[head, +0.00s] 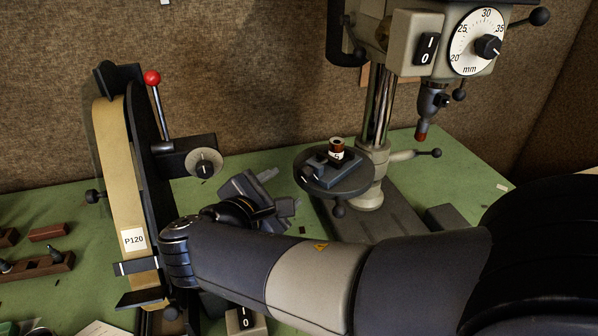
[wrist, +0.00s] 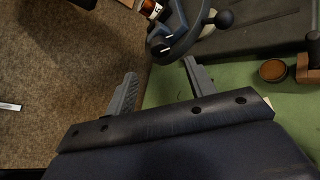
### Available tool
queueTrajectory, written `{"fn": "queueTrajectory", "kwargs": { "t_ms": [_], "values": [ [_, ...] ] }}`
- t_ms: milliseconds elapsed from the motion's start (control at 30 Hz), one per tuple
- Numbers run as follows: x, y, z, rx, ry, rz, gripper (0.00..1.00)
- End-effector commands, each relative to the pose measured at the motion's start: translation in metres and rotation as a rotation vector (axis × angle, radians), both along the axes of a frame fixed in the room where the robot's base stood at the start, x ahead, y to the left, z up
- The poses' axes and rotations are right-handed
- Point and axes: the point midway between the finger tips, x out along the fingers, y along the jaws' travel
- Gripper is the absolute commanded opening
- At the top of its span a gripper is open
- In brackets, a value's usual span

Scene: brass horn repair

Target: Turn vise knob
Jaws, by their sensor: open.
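A small dark vise (head: 327,170) sits on the round drill-press table (head: 360,184), with a copper-coloured part labelled 5 (head: 337,148) on it. A small dark round end at the vise's left (head: 307,172) looks like its knob. My gripper (head: 279,188) is open and empty, left of and apart from the round table. In the wrist view, the two fingers of my gripper (wrist: 160,68) are spread apart, with the table's rim (wrist: 195,36) just beyond them.
The belt sander (head: 120,180) with a red-tipped lever (head: 152,78) stands close left of my gripper. The drill chuck (head: 430,100) hangs at the right. A black ball handle (wrist: 224,18) sticks out from the table.

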Motion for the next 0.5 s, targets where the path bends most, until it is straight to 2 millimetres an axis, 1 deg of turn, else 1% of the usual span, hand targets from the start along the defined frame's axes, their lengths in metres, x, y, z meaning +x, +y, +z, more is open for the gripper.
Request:
{"fn": "queueTrajectory", "kwargs": {
  "t_ms": [33,300,500],
  "values": [
    [0.007,-0.006,-0.002,-0.002,0.002,-0.006,0.52],
    [0.043,-0.029,-0.016,0.000,0.003,-0.006,0.52],
    [0.061,-0.039,-0.023,0.001,0.002,-0.004,0.52]
  ]
}}
